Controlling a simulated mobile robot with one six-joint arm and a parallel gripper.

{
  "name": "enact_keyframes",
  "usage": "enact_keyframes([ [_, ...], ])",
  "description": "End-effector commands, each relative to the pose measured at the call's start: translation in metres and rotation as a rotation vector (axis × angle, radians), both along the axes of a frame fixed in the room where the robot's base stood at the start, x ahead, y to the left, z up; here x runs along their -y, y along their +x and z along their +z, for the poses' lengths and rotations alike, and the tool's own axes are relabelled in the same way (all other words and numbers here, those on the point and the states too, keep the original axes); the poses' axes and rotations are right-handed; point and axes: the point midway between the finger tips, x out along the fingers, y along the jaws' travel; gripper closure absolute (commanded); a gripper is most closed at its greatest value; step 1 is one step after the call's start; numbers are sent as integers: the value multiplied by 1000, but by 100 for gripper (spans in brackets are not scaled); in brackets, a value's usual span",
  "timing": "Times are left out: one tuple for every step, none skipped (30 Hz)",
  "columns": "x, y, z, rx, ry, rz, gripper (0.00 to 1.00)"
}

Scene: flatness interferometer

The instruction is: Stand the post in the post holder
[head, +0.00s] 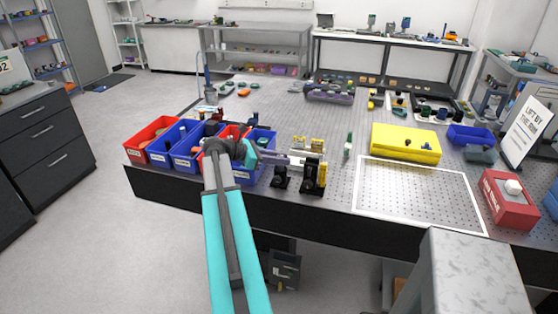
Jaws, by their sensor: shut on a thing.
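My gripper (284,158) is at the front of the perforated table, right of the blue bins. It is shut on a small, pale grey thing, which looks like the post (298,157); it is too small here to make out its tilt clearly. Two black upright mounts stand just below and right of the jaws near the table's front edge: a shorter one (280,178) and a taller one (308,180) with a yellow part. Either may be the post holder; I cannot tell which. The held thing appears above them, and contact cannot be told.
Red and blue bins (187,160) stand left of my gripper, partly behind my arm. Gold-topped mounts (307,143) and a green-tipped upright (348,146) stand close behind. A yellow case (405,141) lies to the right. The white-outlined area (415,190) is clear.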

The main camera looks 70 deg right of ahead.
Motion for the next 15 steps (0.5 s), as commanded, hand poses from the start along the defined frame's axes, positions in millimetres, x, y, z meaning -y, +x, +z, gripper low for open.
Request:
enact_keyframes([
  [0,0,0,-1,-2,1,100],
  [0,0,0,-1,-2,1,100],
  [0,0,0,-1,-2,1,100],
  [0,0,0,-1,-2,1,100],
  [0,0,0,-1,-2,1,100],
  [0,0,0,-1,-2,1,100],
  [0,0,0,-1,-2,1,100],
  [0,0,0,-1,-2,1,100],
  [0,0,0,-1,-2,1,100],
  [0,0,-1,-1,-2,1,100],
  [0,0,-1,-1,-2,1,100],
  [0,0,-2,-1,-2,1,100],
  [0,0,-2,-1,-2,1,100],
  [0,1,-3,-1,-2,1,100],
  [0,1,-3,1,-1,1,74],
])
